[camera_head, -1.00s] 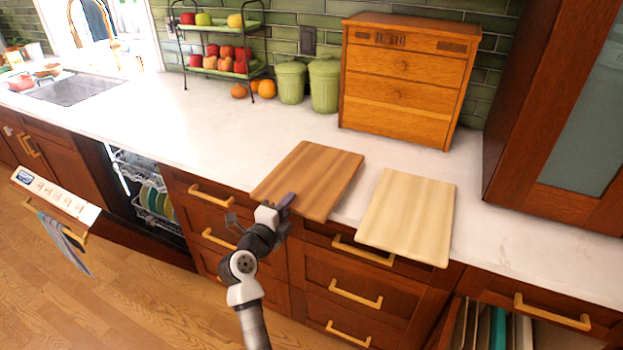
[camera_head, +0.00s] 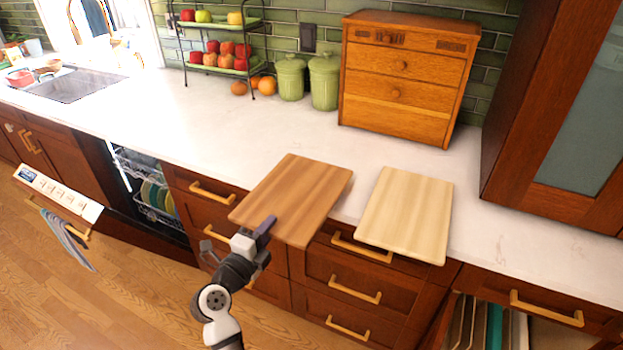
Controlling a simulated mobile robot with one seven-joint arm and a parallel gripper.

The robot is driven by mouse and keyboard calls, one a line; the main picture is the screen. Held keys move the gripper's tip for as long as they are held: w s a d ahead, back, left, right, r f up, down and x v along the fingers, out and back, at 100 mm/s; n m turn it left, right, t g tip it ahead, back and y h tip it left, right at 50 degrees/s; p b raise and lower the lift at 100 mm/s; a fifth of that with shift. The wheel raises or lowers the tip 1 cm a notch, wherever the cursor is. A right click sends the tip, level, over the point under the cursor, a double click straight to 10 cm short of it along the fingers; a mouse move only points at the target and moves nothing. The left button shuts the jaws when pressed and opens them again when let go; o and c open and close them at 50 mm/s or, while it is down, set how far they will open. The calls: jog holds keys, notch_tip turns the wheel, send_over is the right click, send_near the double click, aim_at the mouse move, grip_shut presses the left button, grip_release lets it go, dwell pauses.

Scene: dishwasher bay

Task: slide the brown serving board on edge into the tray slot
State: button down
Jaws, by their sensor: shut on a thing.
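The brown serving board (camera_head: 297,197) lies about flat at the counter's front edge, with its near part sticking out past the edge. My gripper (camera_head: 264,229) is at the board's near edge, shut on it. The fingertips under the board are hidden. A lower compartment (camera_head: 490,325) at the bottom right holds several thin boards or trays standing on edge. It is cut off by the frame, and I cannot tell which gap is the tray slot.
A pale board (camera_head: 406,214) lies to the right, overhanging the counter (camera_head: 215,120). A wooden drawer box (camera_head: 405,75), green canisters (camera_head: 324,82) and a fruit stand (camera_head: 215,45) stand behind. The dishwasher (camera_head: 150,190) is open at left. Floor in front is clear.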

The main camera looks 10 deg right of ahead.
jog(key=v, duration=1.2)
dwell(0.3)
jog(key=shift+s+a, duration=0.1)
dwell(0.3)
